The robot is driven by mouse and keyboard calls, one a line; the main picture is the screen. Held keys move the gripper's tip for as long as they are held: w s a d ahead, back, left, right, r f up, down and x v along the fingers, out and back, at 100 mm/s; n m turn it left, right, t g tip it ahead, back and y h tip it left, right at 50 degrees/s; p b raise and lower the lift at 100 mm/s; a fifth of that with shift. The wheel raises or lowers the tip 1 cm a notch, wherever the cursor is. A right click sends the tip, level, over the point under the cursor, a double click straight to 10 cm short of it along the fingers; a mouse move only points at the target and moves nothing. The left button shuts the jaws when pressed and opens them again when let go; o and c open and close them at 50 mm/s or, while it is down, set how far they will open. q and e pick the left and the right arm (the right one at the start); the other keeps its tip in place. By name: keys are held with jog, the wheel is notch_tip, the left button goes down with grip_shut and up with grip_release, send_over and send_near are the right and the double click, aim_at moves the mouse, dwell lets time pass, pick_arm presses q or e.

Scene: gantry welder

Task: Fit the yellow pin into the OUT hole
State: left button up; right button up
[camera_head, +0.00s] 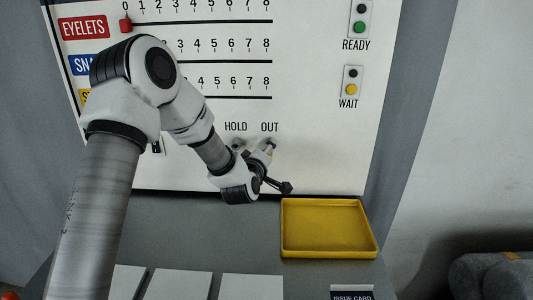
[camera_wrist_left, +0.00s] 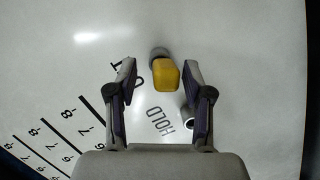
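The yellow pin (camera_wrist_left: 166,74) stands at a grey round socket (camera_wrist_left: 158,52) beside the OUT label (camera_head: 270,127). Its yellow end faces the left wrist camera, and how deep it sits cannot be told. My left gripper (camera_wrist_left: 160,68) is open, with one finger on each side of the pin and a visible gap to each. In the head view my left gripper (camera_head: 268,153) is at the board just below OUT, small and partly hidden by its own wrist. A second grey socket (camera_wrist_left: 187,115) by the HOLD label (camera_wrist_left: 160,121) is partly behind a finger. My right gripper is not in view.
A yellow tray (camera_head: 328,253) lies on the grey shelf below the board. White cards (camera_head: 178,285) lie at the front, left of an ISSUE CARD label (camera_head: 352,295). A red slider (camera_head: 125,25) is at 0 on the EYELETS row. READY and WAIT lamps are at right.

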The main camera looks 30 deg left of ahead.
pick_arm(q)
jog(key=v, duration=1.2)
